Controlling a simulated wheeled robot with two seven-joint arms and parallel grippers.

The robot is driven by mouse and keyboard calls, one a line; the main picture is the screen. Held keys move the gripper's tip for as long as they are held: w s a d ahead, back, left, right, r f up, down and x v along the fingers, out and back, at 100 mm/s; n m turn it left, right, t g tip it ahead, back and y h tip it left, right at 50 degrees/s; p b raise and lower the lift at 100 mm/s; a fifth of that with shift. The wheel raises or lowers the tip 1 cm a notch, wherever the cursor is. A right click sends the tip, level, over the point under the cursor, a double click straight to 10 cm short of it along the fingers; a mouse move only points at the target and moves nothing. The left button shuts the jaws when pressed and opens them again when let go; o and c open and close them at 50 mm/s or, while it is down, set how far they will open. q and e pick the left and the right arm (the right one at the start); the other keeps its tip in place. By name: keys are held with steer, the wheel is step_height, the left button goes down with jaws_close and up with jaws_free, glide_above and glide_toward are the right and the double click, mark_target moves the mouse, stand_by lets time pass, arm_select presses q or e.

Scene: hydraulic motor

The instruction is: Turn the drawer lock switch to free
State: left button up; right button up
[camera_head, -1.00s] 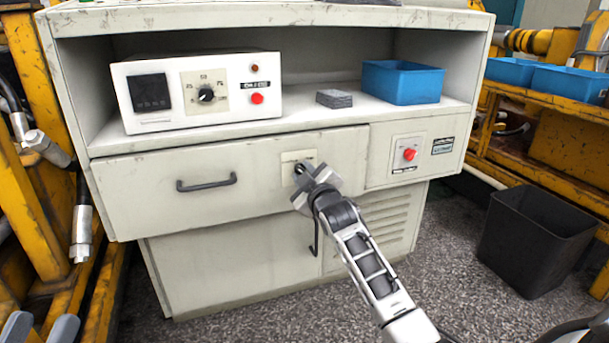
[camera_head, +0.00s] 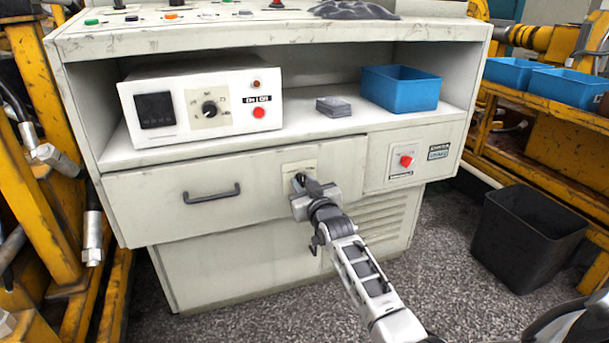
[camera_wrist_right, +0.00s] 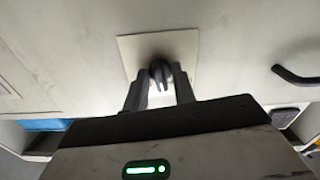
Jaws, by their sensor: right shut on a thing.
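The drawer lock switch shows as a dark knob (camera_wrist_right: 160,72) on a pale square plate (camera_wrist_right: 190,58) in the right wrist view. In the head view its plate (camera_head: 300,168) is on the right part of the drawer front (camera_head: 150,190). My right gripper (camera_head: 303,184) is at the plate, its fingers shut on the knob from both sides. The fingers also show in the right wrist view (camera_wrist_right: 160,84). They cover part of the knob and any marks near it. The drawer is closed, with its grey handle (camera_head: 211,193) to the left. My left gripper is not in view.
A white control box (camera_head: 215,107), small grey stack (camera_head: 334,106) and blue bin (camera_head: 400,88) sit on the shelf above. A red button (camera_head: 406,161) is right of the drawer. A black waste bin (camera_head: 530,238) stands on the floor at the right.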

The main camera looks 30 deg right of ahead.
steer(key=m+p, duration=0.2)
steer(key=m, duration=0.3)
steer(key=shift+m, duration=0.4)
steer(key=m+p, duration=0.1)
steer(key=m, duration=0.2)
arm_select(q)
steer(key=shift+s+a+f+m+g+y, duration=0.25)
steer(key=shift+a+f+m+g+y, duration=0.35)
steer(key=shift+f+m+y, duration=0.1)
arm_select(e)
steer(key=shift+m, duration=0.8)
steer(key=o, duration=0.7)
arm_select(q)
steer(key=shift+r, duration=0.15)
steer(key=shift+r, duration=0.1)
arm_select(e)
steer(key=shift+a, duration=0.1)
